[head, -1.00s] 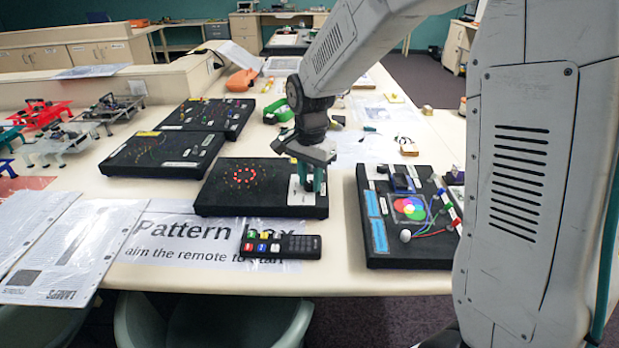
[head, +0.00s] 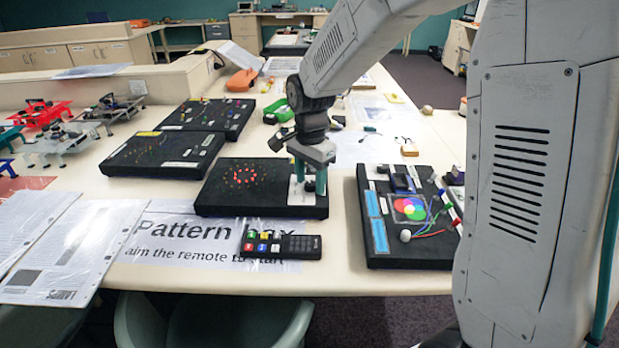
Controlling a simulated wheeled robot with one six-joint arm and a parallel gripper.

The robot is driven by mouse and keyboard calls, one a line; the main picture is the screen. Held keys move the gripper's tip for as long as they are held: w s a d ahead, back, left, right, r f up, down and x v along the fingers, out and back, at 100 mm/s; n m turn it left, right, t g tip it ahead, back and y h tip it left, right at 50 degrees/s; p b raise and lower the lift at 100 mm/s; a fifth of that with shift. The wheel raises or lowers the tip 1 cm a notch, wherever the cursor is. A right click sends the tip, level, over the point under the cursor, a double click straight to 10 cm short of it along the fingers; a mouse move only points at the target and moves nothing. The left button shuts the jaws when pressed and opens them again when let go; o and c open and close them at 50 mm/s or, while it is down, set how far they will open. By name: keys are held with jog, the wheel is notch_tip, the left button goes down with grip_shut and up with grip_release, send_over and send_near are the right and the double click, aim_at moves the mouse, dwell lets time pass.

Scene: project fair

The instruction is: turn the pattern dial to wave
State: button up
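The pattern box (head: 225,198) is a black box on the white table in the head view, with a ring of red lights (head: 244,177) lit on its top. A white panel (head: 296,197) is at its right end. My gripper (head: 309,183) points down over this panel, its green fingertips at the panel's surface. The gripper hides the dial and its markings, so I cannot tell its setting. I cannot tell whether the fingers are closed on it. A black remote (head: 281,245) with coloured buttons lies in front of the box.
A paper sign (head: 170,235) lies under the remote at the table's front. A black box with a coloured disc (head: 375,251) stands close on the right. Two more black boxes (head: 165,155) (head: 208,117) stand behind left. Printed sheets (head: 75,250) lie at left.

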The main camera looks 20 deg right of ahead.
aim_at(311, 184)
notch_tip(311, 184, up, 8)
jog(key=shift+f, duration=0.1)
dwell(0.5)
dwell(0.4)
jog(key=shift+s+f+n, duration=0.1)
jog(key=shift+s+n, duration=0.05)
jog(key=shift+n, duration=0.55)
jog(key=s+d+r+n, duration=0.1)
jog(key=s+n, duration=0.5)
jog(key=s, duration=0.8)
jog(key=s+d+r+n+t, duration=0.1)
jog(key=s+n, duration=0.4)
jog(key=s, duration=1)
notch_tip(311, 184, up, 2)
jog(key=shift+d+r+n, duration=0.1)
jog(key=shift+d+n, duration=0.3)
jog(key=shift+d, duration=0.05)
